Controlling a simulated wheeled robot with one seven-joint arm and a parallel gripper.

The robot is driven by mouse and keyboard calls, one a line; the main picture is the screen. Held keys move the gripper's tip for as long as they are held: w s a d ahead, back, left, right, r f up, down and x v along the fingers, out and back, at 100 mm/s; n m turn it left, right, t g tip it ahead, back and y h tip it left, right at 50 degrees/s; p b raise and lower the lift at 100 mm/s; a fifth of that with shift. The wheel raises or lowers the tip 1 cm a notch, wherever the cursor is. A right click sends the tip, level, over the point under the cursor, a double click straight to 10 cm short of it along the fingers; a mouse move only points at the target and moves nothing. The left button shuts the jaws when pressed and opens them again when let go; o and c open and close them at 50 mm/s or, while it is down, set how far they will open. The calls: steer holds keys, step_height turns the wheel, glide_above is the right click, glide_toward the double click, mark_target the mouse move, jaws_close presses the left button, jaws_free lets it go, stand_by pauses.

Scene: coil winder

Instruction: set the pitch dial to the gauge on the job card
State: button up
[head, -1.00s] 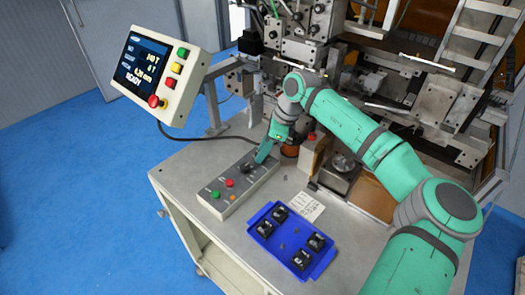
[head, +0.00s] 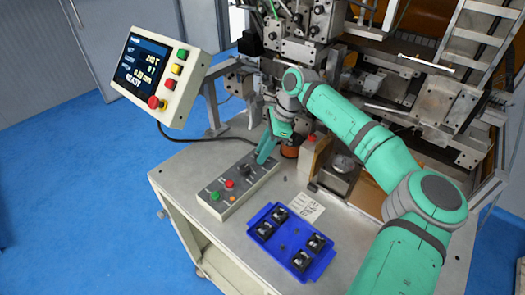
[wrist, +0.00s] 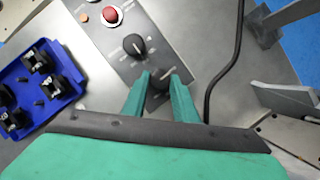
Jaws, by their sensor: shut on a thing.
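My gripper (head: 262,160) points down at the far end of the grey control box (head: 222,199). In the wrist view my gripper (wrist: 160,77) has its two green fingers on either side of a dark round knob (wrist: 159,86), shut on it. A second black knob (wrist: 134,45) with a white pointer line sits beside it, clear of the fingers. The labels are too small to tell which knob is which, and the held knob's pointer is hidden. The white job card (head: 308,207) lies flat on the table; its print is unreadable.
The screen panel (head: 143,63) shows READY. The control box also has a red button (wrist: 112,15) and a green button (head: 215,196). A blue tray (head: 275,253) with several black parts lies near the front. The winder machine (head: 300,50) stands behind. A dark cable (wrist: 225,70) runs beside the box.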

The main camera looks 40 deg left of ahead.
steer(key=o, duration=1.1)
steer(key=shift+c, duration=0.2)
steer(key=v, duration=1)
steer(key=shift+w+d+r, duration=0.15)
steer(key=shift+r, duration=0.15)
